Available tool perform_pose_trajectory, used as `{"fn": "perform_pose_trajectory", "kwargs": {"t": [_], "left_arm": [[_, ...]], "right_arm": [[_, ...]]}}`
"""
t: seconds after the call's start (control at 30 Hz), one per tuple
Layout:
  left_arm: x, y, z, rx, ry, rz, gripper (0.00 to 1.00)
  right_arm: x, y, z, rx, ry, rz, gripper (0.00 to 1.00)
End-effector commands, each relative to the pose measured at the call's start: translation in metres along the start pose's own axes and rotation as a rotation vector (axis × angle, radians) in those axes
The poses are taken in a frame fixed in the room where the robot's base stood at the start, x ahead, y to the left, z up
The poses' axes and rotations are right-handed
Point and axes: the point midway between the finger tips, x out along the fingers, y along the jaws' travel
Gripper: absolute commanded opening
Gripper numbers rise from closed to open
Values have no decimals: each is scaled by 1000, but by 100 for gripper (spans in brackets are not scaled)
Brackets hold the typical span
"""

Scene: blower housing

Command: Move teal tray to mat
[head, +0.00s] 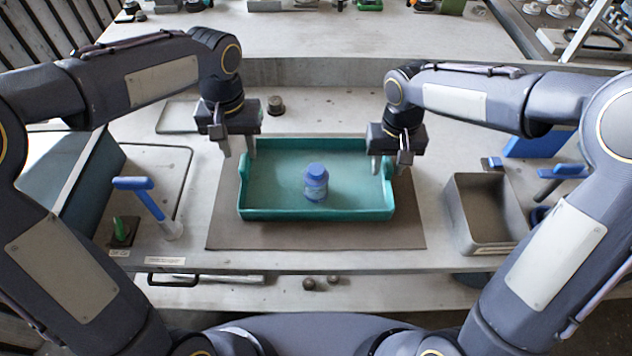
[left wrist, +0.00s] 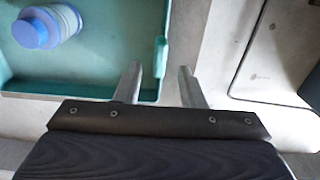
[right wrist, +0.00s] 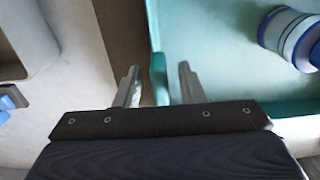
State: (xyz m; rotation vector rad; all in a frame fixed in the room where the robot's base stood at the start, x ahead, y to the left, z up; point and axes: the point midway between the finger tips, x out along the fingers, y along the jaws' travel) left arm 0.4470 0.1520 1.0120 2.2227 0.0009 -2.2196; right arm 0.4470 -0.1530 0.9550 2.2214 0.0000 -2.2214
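The teal tray (head: 318,214) sits over the brown-grey mat (head: 315,236), with mat showing in front and at both sides. A blue bottle (head: 316,184) stands upright inside the tray. My left gripper (head: 240,155) is open at the tray's left end, and in the left wrist view its fingers (left wrist: 159,72) are on either side of the raised end wall. My right gripper (head: 389,166) is open at the right end, and the right wrist view shows its fingers (right wrist: 158,75) either side of that end wall. Neither gripper visibly pinches the tray.
A grey open bin (head: 484,236) stands right of the mat. A blue-handled tool (head: 143,195) stands at the left, near a green item (head: 120,229). A small dark knob (head: 276,105) is behind the tray. Bare bench lies behind the tray.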

Motion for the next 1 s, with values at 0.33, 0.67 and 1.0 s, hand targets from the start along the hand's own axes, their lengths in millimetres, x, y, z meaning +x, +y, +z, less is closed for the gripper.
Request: {"fn": "perform_pose_trajectory", "kwargs": {"t": [0.33,0.67,1.0], "left_arm": [[-60,0,0,1,1,1,36],[-68,0,0,1,-1,0,36],[-67,0,0,1,-1,0,36]], "right_arm": [[0,0,0,0,0,0,36],[-32,-1,-1,0,6,-2,36],[-100,0,-1,0,4,-1,36]]}}
